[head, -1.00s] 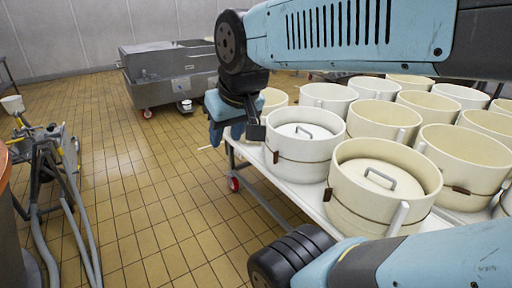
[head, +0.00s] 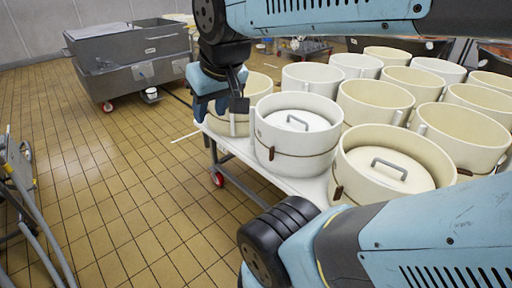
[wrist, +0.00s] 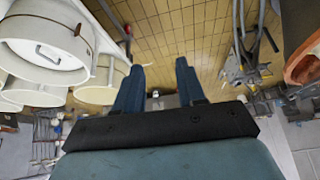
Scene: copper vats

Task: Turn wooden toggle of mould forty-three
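Several cream moulds stand on a white table. The nearest mould (head: 387,165) has a lid with a grey handle, a cord around it and a brown toggle (head: 338,193) on its side. A second lidded mould (head: 297,134) behind it has a cord with a brown toggle (head: 271,154); a mould with a cord and toggle also shows in the wrist view (wrist: 45,40). I cannot read any number, so I cannot tell which is forty-three. My gripper (head: 207,108) is left of the second mould, apart from the toggles. In the wrist view its blue fingers (wrist: 159,82) are spread and empty.
The white table (head: 308,188) has a wheeled leg at its left corner. A grey steel tank (head: 130,60) stands at the back left. A hose cart (head: 18,180) is at the left edge. The tiled floor between is mostly clear.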

